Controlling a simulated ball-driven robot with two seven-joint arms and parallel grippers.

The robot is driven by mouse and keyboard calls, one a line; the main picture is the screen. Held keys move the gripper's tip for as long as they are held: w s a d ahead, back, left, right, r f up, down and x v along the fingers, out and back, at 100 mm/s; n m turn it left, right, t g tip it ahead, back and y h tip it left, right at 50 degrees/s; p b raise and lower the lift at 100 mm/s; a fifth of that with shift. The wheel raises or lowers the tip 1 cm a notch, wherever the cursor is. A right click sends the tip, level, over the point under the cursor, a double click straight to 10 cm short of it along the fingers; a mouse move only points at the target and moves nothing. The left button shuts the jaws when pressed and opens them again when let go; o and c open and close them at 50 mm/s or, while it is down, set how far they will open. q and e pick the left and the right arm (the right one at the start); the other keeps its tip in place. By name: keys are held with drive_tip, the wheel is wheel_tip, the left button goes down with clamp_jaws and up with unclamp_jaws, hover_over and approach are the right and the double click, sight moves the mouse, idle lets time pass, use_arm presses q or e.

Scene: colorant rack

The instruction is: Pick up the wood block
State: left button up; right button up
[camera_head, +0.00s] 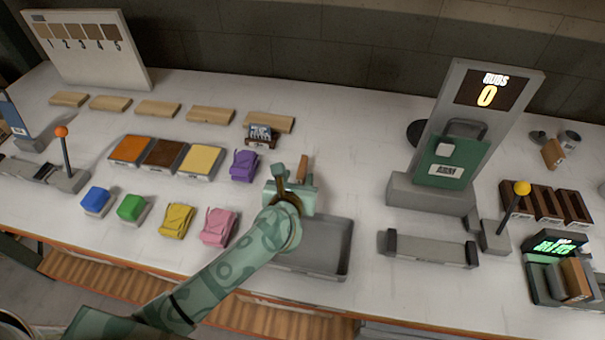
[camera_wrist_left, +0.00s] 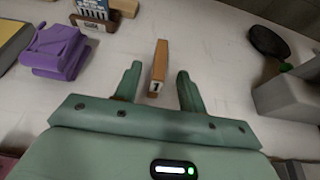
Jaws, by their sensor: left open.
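The wood block (camera_head: 303,168) is a small, narrow orange-brown piece on the white table, just beyond my left gripper (camera_head: 292,181). In the left wrist view the wood block (camera_wrist_left: 160,62) points away from me, with a "1" on its near end. My left gripper (camera_wrist_left: 160,73) is open, with one finger on each side of the block's near end. A gap shows between the block and each finger. My left arm hides part of the table below it. My right gripper is not in view.
A purple folded item (camera_head: 243,165) lies left of the gripper. A small display stand (camera_head: 261,135) is behind it, near a row of flat wooden pieces (camera_head: 157,108). A grey tray (camera_head: 343,262) lies in front. A grey stand (camera_head: 430,197) is to the right.

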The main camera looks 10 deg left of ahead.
sight(301, 172)
use_arm(q)
drive_tip(key=b+x, duration=0.1)
drive_tip(key=x, duration=0.5)
drive_tip(key=shift+w+f, duration=0.15)
drive_tip(key=shift+w, duration=0.05)
drive_tip(key=shift+s, duration=0.1)
clamp_jaws()
